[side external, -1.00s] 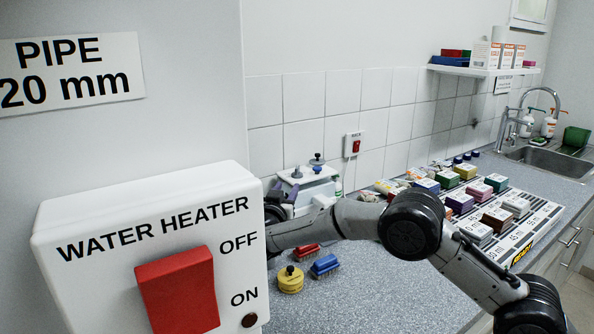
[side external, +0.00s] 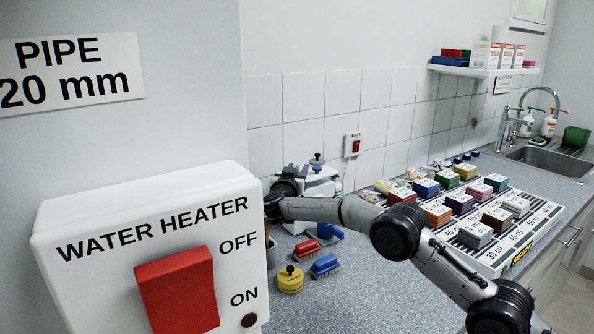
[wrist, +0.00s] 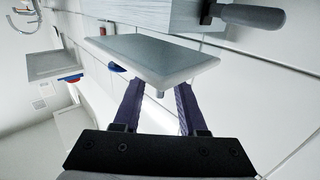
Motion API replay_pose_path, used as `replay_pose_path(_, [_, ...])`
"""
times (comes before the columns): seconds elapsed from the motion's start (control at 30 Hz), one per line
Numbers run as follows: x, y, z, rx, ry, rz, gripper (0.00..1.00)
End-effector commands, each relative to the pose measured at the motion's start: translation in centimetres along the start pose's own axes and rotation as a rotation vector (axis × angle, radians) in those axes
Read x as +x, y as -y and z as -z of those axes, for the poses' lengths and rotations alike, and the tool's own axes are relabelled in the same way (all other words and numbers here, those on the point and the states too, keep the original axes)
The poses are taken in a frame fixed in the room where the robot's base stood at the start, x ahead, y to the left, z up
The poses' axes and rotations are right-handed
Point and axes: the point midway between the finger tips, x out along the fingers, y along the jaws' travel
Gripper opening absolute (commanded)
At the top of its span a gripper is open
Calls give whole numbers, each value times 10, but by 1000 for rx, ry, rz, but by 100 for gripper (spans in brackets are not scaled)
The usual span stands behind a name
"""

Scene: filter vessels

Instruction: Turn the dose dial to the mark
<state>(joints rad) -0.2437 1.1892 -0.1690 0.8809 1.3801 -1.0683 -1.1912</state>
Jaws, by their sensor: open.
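A white apparatus (side external: 321,184) with a dark knob (side external: 317,159) on top stands against the tiled wall in the side view. My arm covers its left part, and I cannot make out a dose dial or its mark. In the wrist view my gripper (wrist: 156,88) is open, with two purple-dark fingers spread apart. A pale grey flat plate (wrist: 160,57) lies just beyond the fingertips. Nothing is visibly held. I cannot tell whether the fingers touch the plate.
A water heater box (side external: 150,240) with a red switch fills the left foreground. Several coloured boxes stand on the striped mat (side external: 540,215) to the right.

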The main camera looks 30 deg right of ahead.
Motion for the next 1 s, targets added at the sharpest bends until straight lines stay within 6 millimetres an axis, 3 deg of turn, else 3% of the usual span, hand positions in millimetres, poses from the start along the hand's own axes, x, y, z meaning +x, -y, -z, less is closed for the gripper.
replay_pose_path(0.17, [0,0,0,0,0,0,39])
replay_pose_path(0.4, [0,0,0,0,0,0,0])
replay_pose_path(1.0, [2,3,2,3,-11,-56,0])
